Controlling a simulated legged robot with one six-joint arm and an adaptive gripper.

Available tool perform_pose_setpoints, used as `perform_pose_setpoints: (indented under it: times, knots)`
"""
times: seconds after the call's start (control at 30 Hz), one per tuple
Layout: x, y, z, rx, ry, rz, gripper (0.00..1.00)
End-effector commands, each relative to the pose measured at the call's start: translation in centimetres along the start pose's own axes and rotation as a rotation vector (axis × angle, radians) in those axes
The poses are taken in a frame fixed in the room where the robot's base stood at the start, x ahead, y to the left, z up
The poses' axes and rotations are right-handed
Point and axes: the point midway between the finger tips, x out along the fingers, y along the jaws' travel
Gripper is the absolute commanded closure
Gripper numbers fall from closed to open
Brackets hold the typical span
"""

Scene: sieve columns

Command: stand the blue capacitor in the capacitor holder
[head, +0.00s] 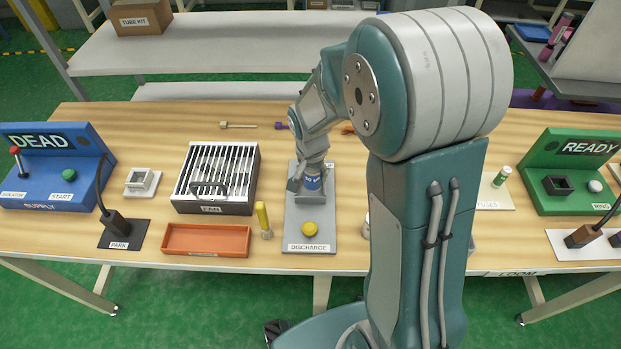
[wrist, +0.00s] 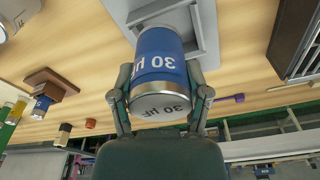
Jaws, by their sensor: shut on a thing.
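The blue capacitor (head: 313,183), a blue can with silver ends marked 30 µF, is in my gripper (head: 311,187) over the back part of the grey DISCHARGE plate (head: 311,244). In the wrist view the two fingers close on both sides of the capacitor (wrist: 158,62), near its silver end. Its far end is at a grey square frame (wrist: 196,14) on the plate; I cannot tell whether it is inside or just above it. No label names the capacitor holder. A small white square socket (head: 142,180) stands at the left and looks empty.
A yellow button (head: 311,229) is at the plate's front. A yellow-topped post (head: 263,217), an orange tray (head: 206,239) and the slatted FAN box (head: 213,178) stand to the left. The blue DEAD supply (head: 50,165) is far left, the green READY stand (head: 575,175) far right.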

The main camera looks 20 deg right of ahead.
Motion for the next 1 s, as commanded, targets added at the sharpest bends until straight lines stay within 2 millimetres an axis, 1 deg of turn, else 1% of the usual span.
perform_pose_setpoints:
  times: [0.03,0.1,0.27,0.37,0.5,0.53,0.87,0.9,0.93,0.97,1.0]
  knots:
    - [0.9,-0.3,-0.3,0.0,-0.003,0.003,0.91]
    - [1.6,-0.7,-0.8,0.0,-0.002,0.002,0.91]
    - [2.4,-1.1,-1.2,-0.001,0.0,0.0,0.91]
    - [3.3,-1.4,-1.5,-0.001,-0.002,0.002,0.91]
    - [5.5,-1.3,-1.2,-0.001,-0.002,0.003,0.91]
    - [5.8,-1.3,-1.1,-0.001,-0.002,0.002,0.91]
    - [6.1,-1.3,-1.1,-0.001,0.0,0.0,0.91]
    - [6.1,-1.3,-1.1,-0.001,0.0,0.0,0.25]
    - [6.1,-1.3,-1.1,-0.001,0.0,0.0,0.12]
    - [6.1,-1.3,-1.1,-0.001,0.0,0.0,0.04]
    - [6.1,-1.3,-1.1,-0.001,0.0,0.0,0.04]
